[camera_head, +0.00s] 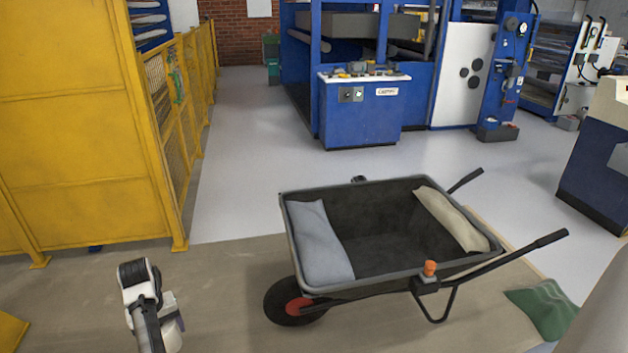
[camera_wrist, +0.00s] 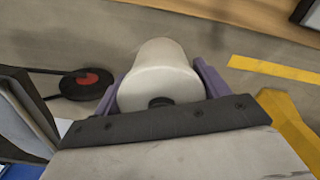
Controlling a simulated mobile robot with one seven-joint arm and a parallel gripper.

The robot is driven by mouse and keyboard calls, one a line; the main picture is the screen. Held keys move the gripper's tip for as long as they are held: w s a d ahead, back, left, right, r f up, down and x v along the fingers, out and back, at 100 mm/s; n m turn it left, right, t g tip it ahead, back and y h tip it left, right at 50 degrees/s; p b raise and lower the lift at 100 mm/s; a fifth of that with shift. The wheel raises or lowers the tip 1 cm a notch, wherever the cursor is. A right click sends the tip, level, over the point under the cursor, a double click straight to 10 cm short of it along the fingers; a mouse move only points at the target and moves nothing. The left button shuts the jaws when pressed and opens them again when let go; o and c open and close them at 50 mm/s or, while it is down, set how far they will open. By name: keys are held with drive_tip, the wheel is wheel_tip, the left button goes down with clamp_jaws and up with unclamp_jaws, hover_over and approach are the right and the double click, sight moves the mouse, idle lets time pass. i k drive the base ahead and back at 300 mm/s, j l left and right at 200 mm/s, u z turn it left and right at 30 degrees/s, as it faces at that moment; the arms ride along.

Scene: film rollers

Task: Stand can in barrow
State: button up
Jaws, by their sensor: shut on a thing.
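The can (camera_wrist: 160,62) is a pale, off-white round body with a dark spot on its near end. My gripper (camera_wrist: 160,78) is shut on it, with a purple finger on each side. The barrow (camera_head: 370,215) is a dark tray on a wheel, standing in the middle of the head view. A grey sack lies at its left end and a beige sack at its right end, with bare floor between them. In the wrist view, the barrow's wheel (camera_wrist: 86,83) is at the left. My arm is left of the barrow in the head view, where the can is not clearly visible.
The grey sack (camera_head: 318,240) and beige sack (camera_head: 450,220) leave the barrow's middle open. An orange object (camera_head: 430,268) sits at its near rim. A green sack (camera_head: 543,308) lies at right. Yellow fencing (camera_head: 85,120) stands left; blue machinery (camera_head: 360,110) stands behind.

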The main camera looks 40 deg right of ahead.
sight(364, 273)
drive_tip(key=k+l, duration=0.15)
drive_tip(key=l, duration=0.25)
drive_tip(key=k+l, duration=0.1)
drive_tip(key=l, duration=0.3)
drive_tip(key=l+u, duration=0.15)
drive_tip(key=l, duration=0.75)
drive_tip(key=i+l, duration=0.1)
drive_tip(key=l, duration=0.35)
drive_tip(key=i+l+u, duration=0.1)
drive_tip(key=l, duration=0.3)
drive_tip(key=i+l, duration=0.15)
drive_tip(key=l, duration=0.15)
drive_tip(key=i+l, duration=0.15)
drive_tip(key=i+l+u, duration=0.1)
drive_tip(key=l, duration=0.25)
